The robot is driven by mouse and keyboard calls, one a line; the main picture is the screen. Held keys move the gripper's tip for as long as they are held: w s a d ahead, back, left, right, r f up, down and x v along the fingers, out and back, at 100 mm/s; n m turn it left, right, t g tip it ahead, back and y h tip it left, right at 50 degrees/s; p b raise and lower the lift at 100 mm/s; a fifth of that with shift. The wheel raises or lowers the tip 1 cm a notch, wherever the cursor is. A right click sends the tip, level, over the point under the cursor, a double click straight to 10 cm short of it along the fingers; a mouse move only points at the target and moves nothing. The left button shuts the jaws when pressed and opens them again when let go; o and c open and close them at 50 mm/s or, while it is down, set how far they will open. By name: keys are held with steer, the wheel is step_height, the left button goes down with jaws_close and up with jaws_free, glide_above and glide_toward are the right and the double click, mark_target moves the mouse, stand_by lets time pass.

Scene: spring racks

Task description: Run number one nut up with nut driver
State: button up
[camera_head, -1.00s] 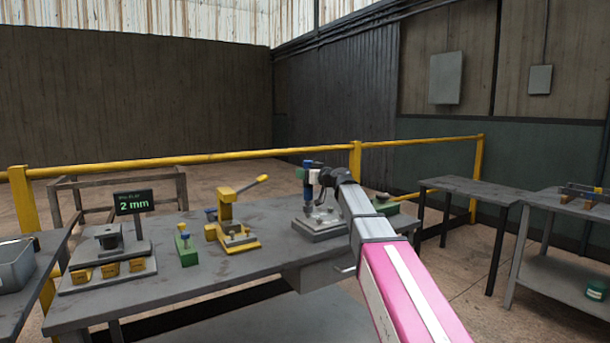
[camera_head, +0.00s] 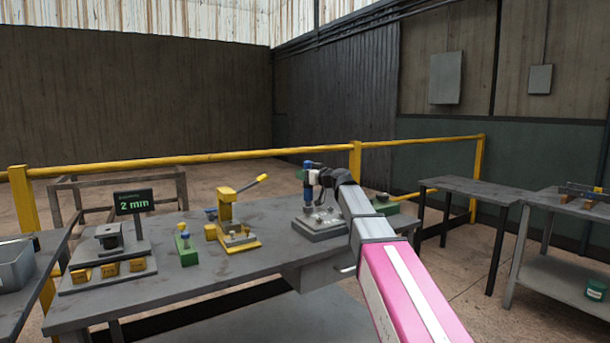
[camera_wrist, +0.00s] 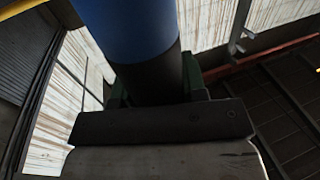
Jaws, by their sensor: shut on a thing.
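The nut driver (camera_head: 307,193), with a blue body, stands about upright over a grey fixture block (camera_head: 322,235) at the right end of the workbench. My gripper (camera_head: 312,177) is shut around the driver. In the wrist view the driver's blue and dark round shaft (camera_wrist: 130,35) fills the middle, between the fingers. Small light and metal parts stand on the fixture around the driver's lower end. Number one nut is too small to pick out, and I cannot tell whether the driver's tip touches it.
A yellow lever press (camera_head: 230,222) and a green block (camera_head: 186,248) stand to the left on the bench (camera_head: 220,285). A "2 mm" display (camera_head: 134,202) stands behind a grey stand with yellow blocks. A green box (camera_head: 385,204) lies right of the fixture. A yellow rail (camera_head: 220,156) runs behind.

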steer(key=shift+f, duration=1.2)
stand_by(2.6)
steer(key=shift+r, duration=3.6)
